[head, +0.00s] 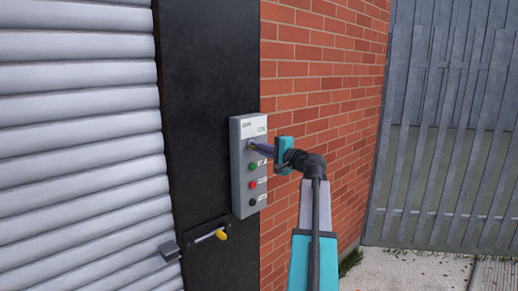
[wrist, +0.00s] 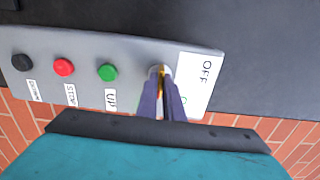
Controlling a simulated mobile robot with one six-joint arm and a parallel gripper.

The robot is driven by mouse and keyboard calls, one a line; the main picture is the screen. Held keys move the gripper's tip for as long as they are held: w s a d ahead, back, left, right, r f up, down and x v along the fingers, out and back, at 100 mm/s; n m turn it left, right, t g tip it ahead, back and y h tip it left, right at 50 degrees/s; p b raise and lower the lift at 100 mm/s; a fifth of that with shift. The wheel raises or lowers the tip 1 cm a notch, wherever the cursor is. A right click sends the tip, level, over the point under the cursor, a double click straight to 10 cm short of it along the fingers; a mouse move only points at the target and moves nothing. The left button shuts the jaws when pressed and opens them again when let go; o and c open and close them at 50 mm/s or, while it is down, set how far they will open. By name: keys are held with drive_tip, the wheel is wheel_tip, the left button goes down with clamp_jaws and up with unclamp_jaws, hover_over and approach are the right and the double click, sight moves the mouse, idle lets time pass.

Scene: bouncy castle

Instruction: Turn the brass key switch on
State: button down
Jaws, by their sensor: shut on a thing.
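The brass key switch (wrist: 161,70) is at the labelled end of a grey control box (head: 241,205) mounted on a black post. In the wrist view a small piece of brass shows between my fingertips; the rest is hidden by them. My gripper (head: 252,145) reaches in from the right and is shut on the key switch; it also shows in the wrist view (wrist: 160,77). The label (wrist: 205,72) beside the switch reads OFF, with a partly hidden green marking on it. The angle of the key is not clear.
The box also carries a green button (head: 252,167), a red button (head: 252,184) and a black button (head: 252,202). Below is a yellow-handled bolt (head: 221,235). A grey roller shutter (head: 80,130) stands left, a brick wall (head: 325,70) right.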

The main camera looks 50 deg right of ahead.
drive_tip(key=shift+f, duration=0.1)
drive_tip(key=c, duration=1.9)
unclamp_jaws()
drive_tip(key=shift+s, duration=0.1)
drive_tip(key=s+b, duration=0.4)
drive_tip(key=s, duration=0.9)
drive_tip(key=shift+s+a, duration=0.35)
